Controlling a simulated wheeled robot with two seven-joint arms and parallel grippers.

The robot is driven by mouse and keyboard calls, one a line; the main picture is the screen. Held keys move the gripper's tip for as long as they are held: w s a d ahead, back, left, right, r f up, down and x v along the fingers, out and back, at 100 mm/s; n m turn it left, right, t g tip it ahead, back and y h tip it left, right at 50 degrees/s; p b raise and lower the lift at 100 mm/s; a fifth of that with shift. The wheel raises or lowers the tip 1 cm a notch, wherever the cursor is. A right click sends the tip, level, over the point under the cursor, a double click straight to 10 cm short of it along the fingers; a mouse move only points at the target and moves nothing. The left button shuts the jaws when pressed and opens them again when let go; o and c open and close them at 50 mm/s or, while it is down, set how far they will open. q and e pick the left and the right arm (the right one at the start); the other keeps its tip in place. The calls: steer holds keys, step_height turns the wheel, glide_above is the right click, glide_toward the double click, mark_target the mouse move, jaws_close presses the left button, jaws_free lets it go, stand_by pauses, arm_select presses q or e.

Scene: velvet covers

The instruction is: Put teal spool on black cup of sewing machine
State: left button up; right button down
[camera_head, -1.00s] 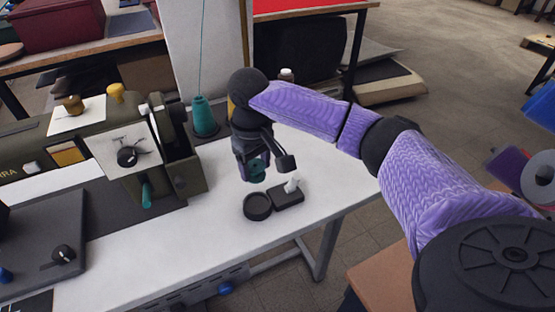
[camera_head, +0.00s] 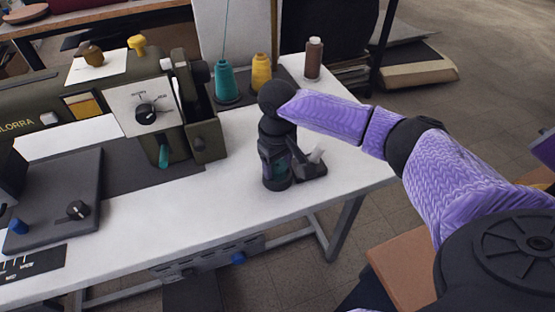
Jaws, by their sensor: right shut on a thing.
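The sewing machine (camera_head: 125,105) is olive green and stands to the left. My left gripper is not in view.
A teal thread cone (camera_head: 227,82), a yellow cone (camera_head: 261,72) and a brown cone (camera_head: 314,58) stand behind. The white table (camera_head: 215,205) is clear in front and left of the cup.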

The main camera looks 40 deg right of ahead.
mark_target(277, 165)
steer(key=shift+c, duration=0.4)
jaws_free()
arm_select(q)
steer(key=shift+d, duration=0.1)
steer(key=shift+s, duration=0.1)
arm_select(e)
steer(key=shift+r, duration=0.15)
arm_select(q)
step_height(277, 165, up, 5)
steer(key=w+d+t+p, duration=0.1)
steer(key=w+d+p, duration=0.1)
steer(key=p, duration=0.3)
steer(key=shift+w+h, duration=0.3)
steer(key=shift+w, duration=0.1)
arm_select(e)
steer(key=shift+r, duration=6.35)
